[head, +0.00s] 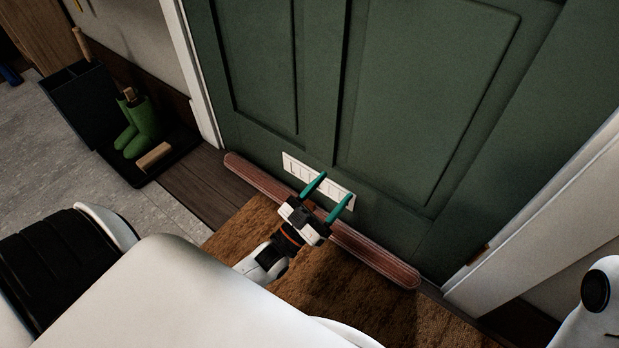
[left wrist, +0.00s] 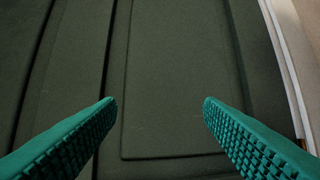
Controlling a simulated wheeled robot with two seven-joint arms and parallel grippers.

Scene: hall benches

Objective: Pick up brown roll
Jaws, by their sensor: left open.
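The brown roll (head: 373,250) is a long, reddish-brown draught stopper lying along the foot of the green door (head: 430,110). My left gripper (head: 332,192) is above the middle of the roll, with its two teal fingers apart and pointing toward the door. The gripper hides a short stretch of the roll. In the left wrist view the open fingers (left wrist: 160,104) have only the door panel between and beyond them, and the roll does not show there. My right gripper is not in view; only a white part of an arm shows at the lower right.
A brown doormat (head: 240,232) lies in front of the roll. Green boots (head: 142,125) and a wooden brush (head: 154,157) stand on a black tray at the left. White door frames flank the door.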

